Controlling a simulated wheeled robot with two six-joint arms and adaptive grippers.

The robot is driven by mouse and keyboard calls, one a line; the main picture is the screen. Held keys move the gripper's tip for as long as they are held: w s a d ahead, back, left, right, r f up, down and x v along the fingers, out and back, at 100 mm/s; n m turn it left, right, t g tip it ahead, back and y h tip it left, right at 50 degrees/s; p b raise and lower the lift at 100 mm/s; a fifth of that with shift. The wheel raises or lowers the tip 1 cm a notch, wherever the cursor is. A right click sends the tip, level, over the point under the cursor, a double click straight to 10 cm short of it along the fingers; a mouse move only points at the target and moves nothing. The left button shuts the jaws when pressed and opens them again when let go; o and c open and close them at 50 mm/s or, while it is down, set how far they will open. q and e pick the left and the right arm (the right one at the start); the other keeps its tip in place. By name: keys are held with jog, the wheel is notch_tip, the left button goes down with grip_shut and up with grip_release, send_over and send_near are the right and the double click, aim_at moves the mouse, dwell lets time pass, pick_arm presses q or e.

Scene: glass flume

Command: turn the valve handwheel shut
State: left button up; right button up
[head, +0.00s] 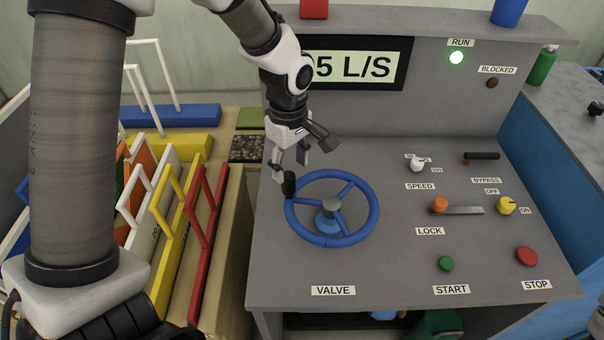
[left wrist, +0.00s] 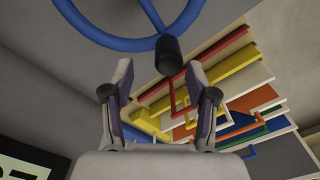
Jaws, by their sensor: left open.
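The blue valve handwheel (head: 373,210) lies nearly flat on the grey console's left part, above the VALVE label. It has three spokes, a grey hub and a black handle knob (head: 289,184) standing on its left rim. My left gripper (head: 288,166) is open and empty, just above and behind the knob. In the left wrist view, the black knob (left wrist: 169,57) shows ahead, between and slightly beyond the open fingertips (left wrist: 158,75), with no clear contact. The wheel's blue rim (left wrist: 92,34) passes beyond it. My right gripper is not in view.
The console (head: 400,270) carries switches, a green START button (head: 446,263) and a red STOP button (head: 527,255). Coloured gates with handles (head: 205,215) stand left of the console.

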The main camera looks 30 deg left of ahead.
aim_at(287, 186)
pick_arm(q)
jog(key=s+f, duration=0.2)
jog(key=f, duration=0.1)
jog(key=shift+s+a, duration=0.15)
jog(key=shift+a, duration=0.05)
jog(key=f, duration=0.1)
jog(key=w+f, duration=0.1)
jog(key=f, duration=0.1)
jog(key=shift+w+d+f+p, duration=0.15)
jog(key=shift+w+d+p, duration=0.15)
jog(key=shift+w, duration=0.1)
jog(key=shift+s+a, duration=0.1)
jog(key=shift+s, duration=0.1)
jog(key=shift+s+r, duration=0.2)
jog(key=c, duration=1)
grip_shut()
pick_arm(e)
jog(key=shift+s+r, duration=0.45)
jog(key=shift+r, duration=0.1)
